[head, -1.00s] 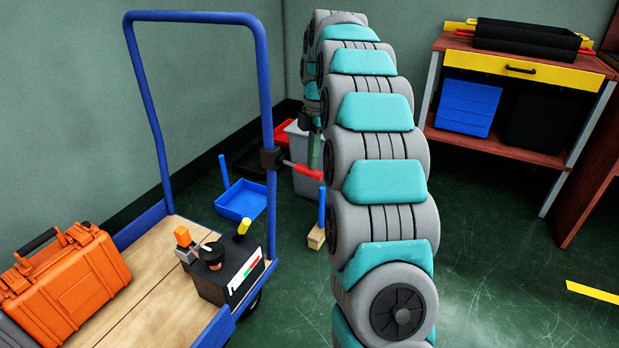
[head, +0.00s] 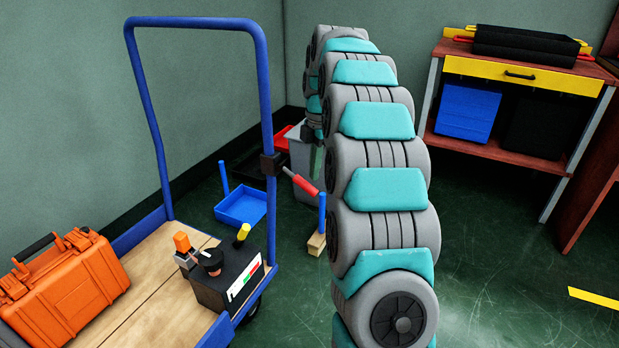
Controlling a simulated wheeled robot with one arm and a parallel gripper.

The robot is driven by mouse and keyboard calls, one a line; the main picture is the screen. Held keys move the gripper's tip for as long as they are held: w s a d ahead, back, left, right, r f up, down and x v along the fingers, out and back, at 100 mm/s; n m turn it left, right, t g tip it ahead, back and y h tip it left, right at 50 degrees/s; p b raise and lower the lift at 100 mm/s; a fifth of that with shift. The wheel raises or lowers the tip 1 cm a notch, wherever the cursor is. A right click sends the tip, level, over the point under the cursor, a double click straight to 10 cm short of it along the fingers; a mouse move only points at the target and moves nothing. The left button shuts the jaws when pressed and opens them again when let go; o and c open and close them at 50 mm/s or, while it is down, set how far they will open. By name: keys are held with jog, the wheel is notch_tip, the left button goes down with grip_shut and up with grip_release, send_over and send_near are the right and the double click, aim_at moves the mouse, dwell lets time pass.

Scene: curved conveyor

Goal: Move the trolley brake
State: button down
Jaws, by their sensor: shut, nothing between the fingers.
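The blue-framed trolley (head: 264,95) stands at the left with a wooden deck. A dark block (head: 270,163) sits on its right upright. From it a lever with a red grip (head: 305,184), which looks like the brake, slopes down to the right, its tip close to my arm in the picture. My grey and teal arm fills the middle and reaches away toward the back. My gripper is hidden behind the arm links, so its fingers and any contact with the lever cannot be seen.
An orange case (head: 75,278) and a black box with a dark knob (head: 232,284) are on the deck. A blue dustpan (head: 242,205), a grey bin (head: 299,150) and a blue-handled brush (head: 317,243) are behind. A workbench (head: 560,168) stands right; floor before it is clear.

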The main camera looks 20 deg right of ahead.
jog(key=shift+d+r+p, duration=0.2)
jog(key=shift+d, duration=0.4)
jog(key=shift+d+r+p, duration=0.15)
jog(key=shift+d+r, duration=0.05)
jog(key=shift+d, duration=0.4)
jog(key=shift+r, duration=0.1)
notch_tip(320, 180, up, 8)
jog(key=p, duration=0.1)
jog(key=shift+d+f, duration=0.25)
jog(key=shift+d, duration=0.15)
